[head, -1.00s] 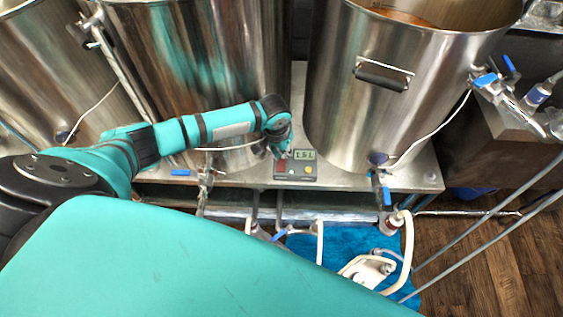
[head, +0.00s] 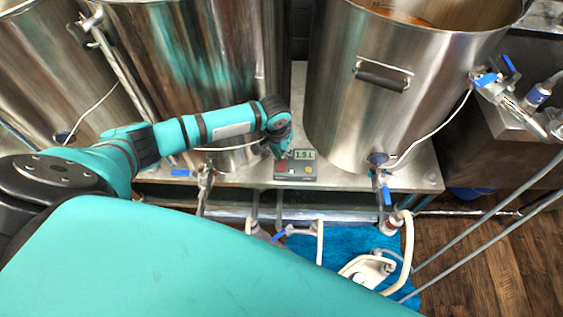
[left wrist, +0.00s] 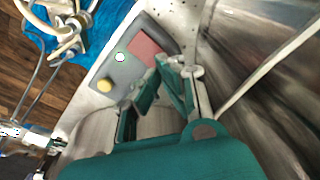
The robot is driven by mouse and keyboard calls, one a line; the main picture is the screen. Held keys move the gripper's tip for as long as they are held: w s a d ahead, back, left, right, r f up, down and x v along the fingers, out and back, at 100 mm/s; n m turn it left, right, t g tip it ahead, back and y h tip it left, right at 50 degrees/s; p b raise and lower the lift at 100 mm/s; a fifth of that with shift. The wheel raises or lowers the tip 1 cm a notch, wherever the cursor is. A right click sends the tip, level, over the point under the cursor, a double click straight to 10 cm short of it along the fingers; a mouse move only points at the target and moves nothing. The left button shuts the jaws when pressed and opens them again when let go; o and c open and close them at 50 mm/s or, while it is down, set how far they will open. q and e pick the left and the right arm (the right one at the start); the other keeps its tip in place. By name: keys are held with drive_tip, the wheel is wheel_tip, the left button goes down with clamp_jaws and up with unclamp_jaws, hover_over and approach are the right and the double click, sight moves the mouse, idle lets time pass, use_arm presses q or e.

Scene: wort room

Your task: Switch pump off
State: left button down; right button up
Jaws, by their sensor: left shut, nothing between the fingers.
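A small grey control box (head: 296,170) sits on the metal shelf between two steel kettles. In the left wrist view the box (left wrist: 122,72) shows a red panel (left wrist: 144,46), a pale round button (left wrist: 121,57) and the yellow button (left wrist: 104,86). My left gripper (head: 279,152) is at the left side of the box. Its fingers (left wrist: 172,70) are shut and empty close to the red panel; I cannot tell whether they touch it. My right gripper is not in view.
Steel kettles (head: 390,110) stand behind and on both sides of the box. Valves with blue handles (head: 385,190) stick out in front of the shelf. White hoses (head: 407,250) and fittings lie over a blue mat (head: 335,243) below. Wooden floor (head: 470,265) is at the right.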

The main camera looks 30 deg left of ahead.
sight(281, 160)
use_arm(q)
drive_tip(key=shift+f, duration=0.2)
drive_tip(key=shift+f+b, duration=0.55)
drive_tip(key=shift+f, duration=0.35)
wheel_tip(281, 160, up, 6)
drive_tip(key=p, duration=0.7)
drive_tip(key=shift+r+p, duration=0.1)
drive_tip(key=shift+p, duration=0.25)
